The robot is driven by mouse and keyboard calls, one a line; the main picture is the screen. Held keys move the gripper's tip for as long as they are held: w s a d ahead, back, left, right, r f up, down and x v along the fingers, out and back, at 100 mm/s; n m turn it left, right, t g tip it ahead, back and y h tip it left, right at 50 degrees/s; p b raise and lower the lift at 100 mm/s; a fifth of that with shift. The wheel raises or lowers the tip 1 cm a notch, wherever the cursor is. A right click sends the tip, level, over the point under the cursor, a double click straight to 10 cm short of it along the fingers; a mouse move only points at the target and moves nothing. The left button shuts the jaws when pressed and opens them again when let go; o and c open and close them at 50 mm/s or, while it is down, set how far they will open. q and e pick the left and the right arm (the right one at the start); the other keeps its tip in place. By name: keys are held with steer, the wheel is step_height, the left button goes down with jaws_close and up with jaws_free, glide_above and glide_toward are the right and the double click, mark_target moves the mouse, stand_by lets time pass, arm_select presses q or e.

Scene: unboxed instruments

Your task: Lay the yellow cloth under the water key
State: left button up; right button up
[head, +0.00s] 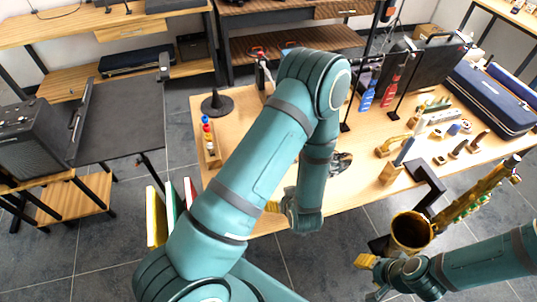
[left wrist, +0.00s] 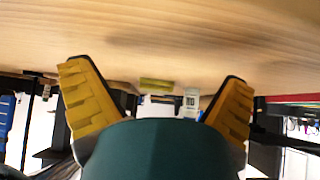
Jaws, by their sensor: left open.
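My left gripper (head: 275,207) is at the table's front edge in the head view, mostly hidden by my own arm. In the left wrist view its yellow fingers (left wrist: 155,74) are spread wide with nothing between them. A small flat yellow piece (left wrist: 157,85), possibly the yellow cloth, shows beyond the fingers at the edge of the wood. A brass horn-like instrument (head: 475,196) stands at the right with its bell (head: 411,230) toward me. I cannot pick out a water key. My right gripper (head: 366,263) is below the bell; whether it grips anything is unclear.
The front middle of the table is fairly clear.

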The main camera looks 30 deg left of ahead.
arm_select(q)
steer(key=shift+w+a+r+y, duration=0.3)
steer(key=shift+a, duration=0.25)
steer(key=w+a, duration=0.2)
steer(key=a, duration=0.1)
steer(key=w+a, duration=0.6)
steer(key=shift+a+f, duration=0.2)
steer(key=shift+w+a+f, duration=0.1)
steer(key=shift+f, duration=0.15)
steer(key=shift+c, duration=0.3)
steer(key=c, duration=0.9)
steer(key=shift+r, duration=0.1)
steer(key=shift+c, duration=0.6)
